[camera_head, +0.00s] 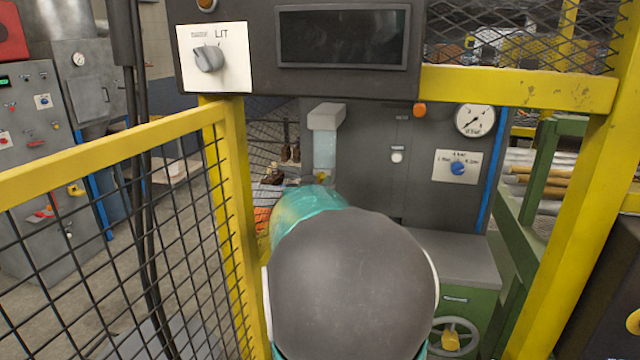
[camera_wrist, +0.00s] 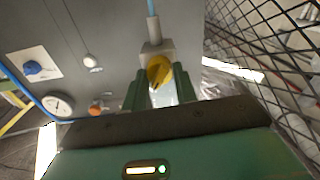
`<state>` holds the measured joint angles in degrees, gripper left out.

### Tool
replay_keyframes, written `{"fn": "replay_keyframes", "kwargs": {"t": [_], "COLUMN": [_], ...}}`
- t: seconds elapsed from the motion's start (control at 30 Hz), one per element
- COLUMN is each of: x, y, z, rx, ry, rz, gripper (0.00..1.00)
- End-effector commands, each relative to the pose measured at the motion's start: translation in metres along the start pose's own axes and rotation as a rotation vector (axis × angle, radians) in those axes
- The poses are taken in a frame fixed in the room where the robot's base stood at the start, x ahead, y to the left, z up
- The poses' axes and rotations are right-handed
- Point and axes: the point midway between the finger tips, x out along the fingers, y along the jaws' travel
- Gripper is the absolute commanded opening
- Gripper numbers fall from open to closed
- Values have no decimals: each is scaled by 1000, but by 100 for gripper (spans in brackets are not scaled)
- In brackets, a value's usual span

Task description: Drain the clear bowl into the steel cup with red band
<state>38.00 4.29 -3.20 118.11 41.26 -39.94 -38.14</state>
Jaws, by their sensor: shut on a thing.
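A clear, pale bowl (camera_head: 325,153) hangs under a light grey block (camera_head: 325,117) on the dark machine panel in the head view. A small yellow knob (camera_head: 322,177) shows at its lower end. In the wrist view, which looks turned upside down, the yellow knob (camera_wrist: 159,70) sits between the two green fingers of my gripper (camera_wrist: 160,88), and they are shut on it. A pale patch, likely the bowl, shows between the fingers. A grey fitting and pale blue tube (camera_wrist: 152,8) lie beyond the knob. I see no steel cup with red band; my arm hides much below.
A yellow mesh fence (camera_head: 110,165) stands at the left and a yellow post (camera_head: 575,190) at the right. A dark display box (camera_head: 340,40) overhangs the top. A gauge (camera_head: 475,120) and blue knob (camera_head: 458,168) sit right of the bowl. A green handwheel stand (camera_head: 455,300) is lower right.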

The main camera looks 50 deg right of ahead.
Motion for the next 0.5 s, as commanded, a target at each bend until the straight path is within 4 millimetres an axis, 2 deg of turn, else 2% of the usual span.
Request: {"fn": "replay_keyframes", "kwargs": {"t": [0.03, 0.27, 0.5], "x": [3, 3, 2], "y": [10, 10, 10], "z": [-3, -3, -2], "rx": [20, 151, 362], "ry": [7, 8, 9], "rz": [21, 20, 18], "gripper": [5, 6, 6]}}
